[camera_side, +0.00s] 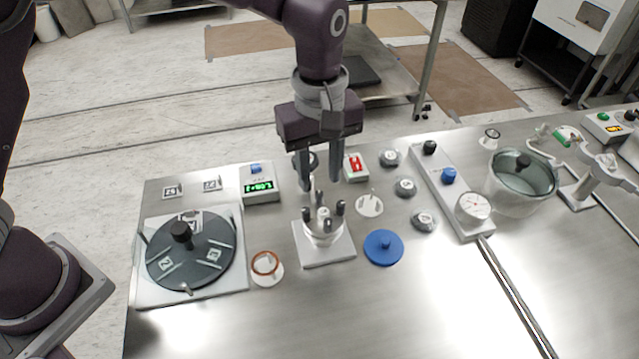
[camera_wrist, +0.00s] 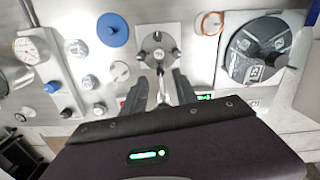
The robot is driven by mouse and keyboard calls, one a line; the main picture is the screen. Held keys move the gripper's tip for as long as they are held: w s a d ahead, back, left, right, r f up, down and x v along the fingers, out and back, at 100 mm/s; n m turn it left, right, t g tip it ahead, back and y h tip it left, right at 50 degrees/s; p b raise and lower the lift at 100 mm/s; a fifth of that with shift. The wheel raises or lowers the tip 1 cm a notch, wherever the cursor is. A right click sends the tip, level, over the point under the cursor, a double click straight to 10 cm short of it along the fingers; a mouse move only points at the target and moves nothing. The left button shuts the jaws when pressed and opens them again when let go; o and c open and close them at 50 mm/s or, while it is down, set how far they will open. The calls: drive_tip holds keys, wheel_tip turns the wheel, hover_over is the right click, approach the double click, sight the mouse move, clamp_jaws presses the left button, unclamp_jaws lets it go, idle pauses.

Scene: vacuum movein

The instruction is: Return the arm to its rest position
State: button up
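My gripper (camera_side: 319,182) hangs from above with its fingers pointing down, just behind and above a small fixture (camera_side: 323,250) on a white square base. The two fingers are apart, with no object clearly held between them. In the wrist view my gripper (camera_wrist: 158,78) also shows parted fingers. A thin silver pin-like piece (camera_wrist: 161,88) shows in the gap, and I cannot tell how deep it lies. The fixture (camera_wrist: 157,50) is beyond the fingertips, with several dark clamps around its centre.
Left stands a round dark-lidded chamber (camera_side: 190,250) on a white plate, near a green-digit display (camera_side: 259,186). An orange ring (camera_side: 265,263) and blue disc (camera_side: 383,247) flank the fixture. Right are a gauge panel (camera_side: 450,190) and glass pot (camera_side: 522,178). The front steel tabletop (camera_side: 420,320) is clear.

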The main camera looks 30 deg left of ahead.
drive_tip(key=shift+r, duration=1.6)
drive_tip(key=s+a+r+m+t+h, duration=0.2)
drive_tip(key=s+a+r+m, duration=0.2)
drive_tip(key=s+a+r, duration=0.5)
drive_tip(key=s+a+r+m+t+y, duration=0.2)
drive_tip(key=s+a+m, duration=0.4)
drive_tip(key=s+a, duration=0.3)
drive_tip(key=s+t, duration=0.1)
drive_tip(key=s, duration=0.3)
drive_tip(key=shift+s+a+m+t, duration=0.2)
drive_tip(key=shift+a+m+t, duration=0.1)
drive_tip(key=shift+a+m, duration=0.1)
